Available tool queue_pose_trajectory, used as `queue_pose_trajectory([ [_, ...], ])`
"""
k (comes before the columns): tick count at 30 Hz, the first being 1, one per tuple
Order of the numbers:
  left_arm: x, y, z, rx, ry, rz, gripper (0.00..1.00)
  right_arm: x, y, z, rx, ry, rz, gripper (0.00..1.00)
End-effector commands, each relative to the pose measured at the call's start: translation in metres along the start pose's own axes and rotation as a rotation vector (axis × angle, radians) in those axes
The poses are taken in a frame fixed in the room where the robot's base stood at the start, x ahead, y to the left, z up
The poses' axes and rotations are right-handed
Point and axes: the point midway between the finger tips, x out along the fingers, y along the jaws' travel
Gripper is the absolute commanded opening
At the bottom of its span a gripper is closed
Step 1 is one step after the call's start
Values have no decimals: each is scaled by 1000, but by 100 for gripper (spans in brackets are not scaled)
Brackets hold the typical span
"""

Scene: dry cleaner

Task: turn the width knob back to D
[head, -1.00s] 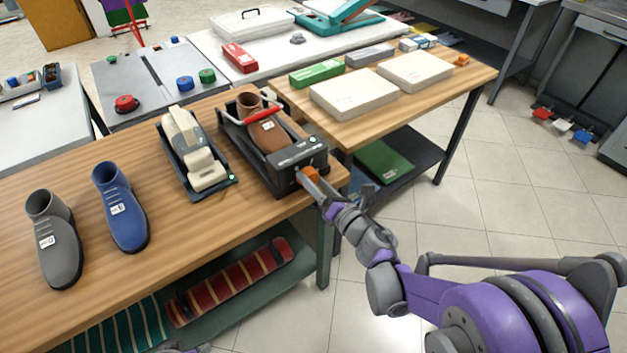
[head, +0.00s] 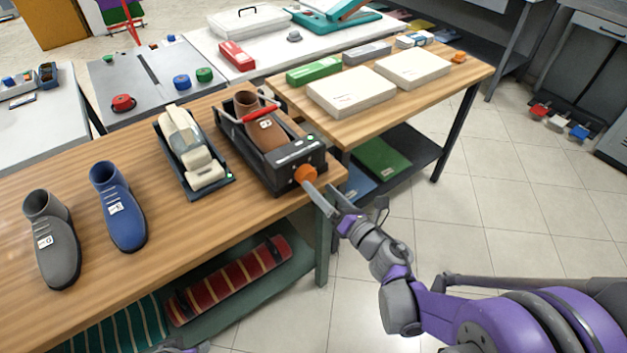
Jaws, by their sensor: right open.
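The orange width knob (head: 305,174) sticks out of the front end of a black shoe stretcher (head: 292,152) on the wooden table. A brown shoe (head: 268,133) sits in the stretcher under a red-handled bar (head: 247,113). The letters around the knob are too small to read. My right gripper (head: 325,198) is open, just in front of and below the knob, with its fingers pointing toward it. The fingers look apart from the knob. My left gripper is not clearly visible; only a bit of my own body shows at the bottom edge.
A second stretcher with a cream form (head: 192,148) stands left of the first. A grey shoe (head: 54,240) and a blue shoe (head: 118,207) stand farther left. White boxes (head: 350,92) lie on the adjoining table.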

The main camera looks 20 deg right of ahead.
Motion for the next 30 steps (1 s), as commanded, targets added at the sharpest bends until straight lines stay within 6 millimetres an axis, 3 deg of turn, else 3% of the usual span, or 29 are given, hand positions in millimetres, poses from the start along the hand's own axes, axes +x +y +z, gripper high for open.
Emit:
queue_pose_trajectory([
  [3,-1,0,0,0,0,0,50,-26,-1,1,-2,-2,-3,93],
  [10,-2,0,-1,0,1,0,50,-55,0,0,-1,-1,-2,93],
  [30,-2,0,-1,0,1,0,50,-60,0,2,19,-10,-9,93],
])
